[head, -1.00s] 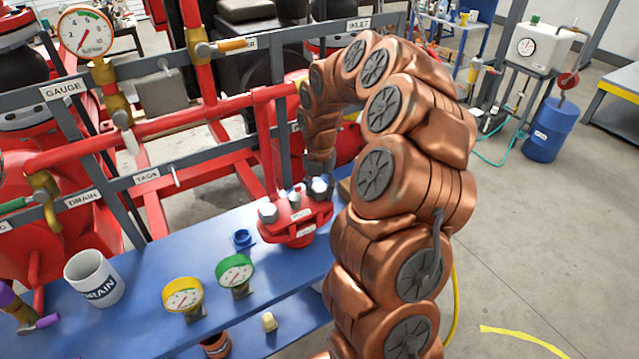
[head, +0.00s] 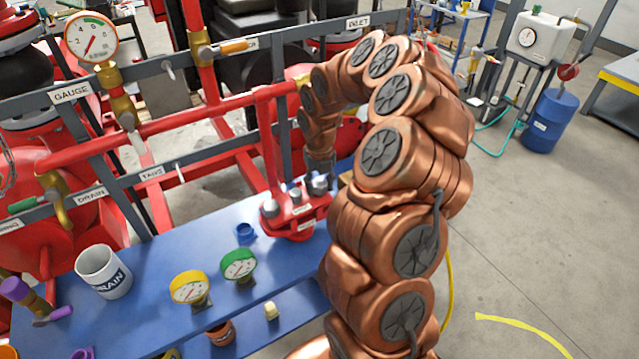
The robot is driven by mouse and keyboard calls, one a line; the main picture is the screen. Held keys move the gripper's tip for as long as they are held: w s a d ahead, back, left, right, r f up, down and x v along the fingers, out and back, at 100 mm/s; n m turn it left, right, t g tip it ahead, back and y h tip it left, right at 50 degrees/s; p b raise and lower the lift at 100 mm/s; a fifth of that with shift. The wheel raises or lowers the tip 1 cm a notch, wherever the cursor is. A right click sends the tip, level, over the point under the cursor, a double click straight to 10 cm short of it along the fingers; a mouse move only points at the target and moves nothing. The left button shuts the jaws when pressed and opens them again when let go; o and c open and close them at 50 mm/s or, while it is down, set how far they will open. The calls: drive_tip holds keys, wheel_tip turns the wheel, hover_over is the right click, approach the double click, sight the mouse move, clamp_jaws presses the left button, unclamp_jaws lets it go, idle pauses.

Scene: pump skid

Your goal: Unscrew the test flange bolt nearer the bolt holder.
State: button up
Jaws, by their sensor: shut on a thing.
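The red test flange (head: 296,226) stands on the blue bench, with grey bolts on its top. One bolt (head: 268,208) is at the flange's left and another (head: 295,194) at its back middle. My gripper (head: 319,176) points down at the flange's right side, shut on the right bolt (head: 318,186); its fingers are small and dark here, and the grip is partly hidden. I cannot tell how far the bolt is out of its hole. I cannot clearly make out the bolt holder; my arm covers the bench right of the flange.
On the blue bench (head: 150,268) stand a white DRAIN mug (head: 103,271), a yellow gauge (head: 189,288), a green gauge (head: 239,265) and a small blue cup (head: 245,233). Red pipes and a grey rail (head: 130,172) with labels run behind the bench. The floor at right is open.

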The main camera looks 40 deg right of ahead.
drive_tip(key=o, duration=1.2)
drive_tip(key=shift+o, duration=0.2)
drive_tip(key=shift+r, duration=0.15)
wheel_tip(320, 180, up, 12)
